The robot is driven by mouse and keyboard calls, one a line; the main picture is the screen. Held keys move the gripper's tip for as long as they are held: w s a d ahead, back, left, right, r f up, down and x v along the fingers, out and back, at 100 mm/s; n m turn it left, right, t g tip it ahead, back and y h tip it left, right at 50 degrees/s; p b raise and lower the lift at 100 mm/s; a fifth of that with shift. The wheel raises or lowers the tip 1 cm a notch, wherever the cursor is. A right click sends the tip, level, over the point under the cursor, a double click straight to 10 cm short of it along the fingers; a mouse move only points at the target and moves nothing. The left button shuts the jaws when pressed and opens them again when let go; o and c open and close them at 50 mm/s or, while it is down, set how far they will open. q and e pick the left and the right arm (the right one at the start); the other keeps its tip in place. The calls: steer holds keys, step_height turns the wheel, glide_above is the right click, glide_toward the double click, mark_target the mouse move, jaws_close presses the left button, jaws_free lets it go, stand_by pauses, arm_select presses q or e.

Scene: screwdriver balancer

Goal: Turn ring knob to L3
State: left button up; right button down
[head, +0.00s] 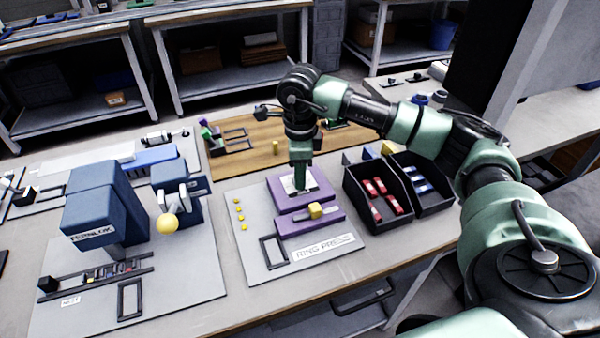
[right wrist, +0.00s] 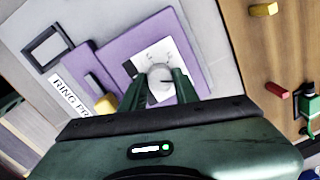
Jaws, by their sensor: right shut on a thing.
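The ring press is a purple fixture (head: 325,198) on a grey board labelled RING PRESS, and its purple plate also shows in the right wrist view (right wrist: 118,50). A white dial card (right wrist: 147,58) lies on the plate. The pale round ring knob (right wrist: 160,74) stands on this card. My right gripper (head: 299,188) points down over the plate. In the right wrist view its two fingers (right wrist: 157,82) are on either side of the knob and shut on it. The card's marks are too small to read. In the head view the gripper hides most of the knob. My left gripper is not in view.
A yellow block (head: 315,210) sits on the front purple bar. Small yellow pieces (head: 240,214) line the board's left side. Black bins (head: 377,227) with red and blue parts stand close on the right.

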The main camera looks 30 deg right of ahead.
steer(key=shift+w+r, duration=0.1)
steer(key=c, duration=1.1)
jaws_free()
steer(key=shift+o, duration=0.2)
steer(key=r, duration=0.7)
steer(key=shift+s+a+r, duration=0.15)
steer(key=shift+s+r, duration=0.05)
steer(key=shift+r, duration=0.15)
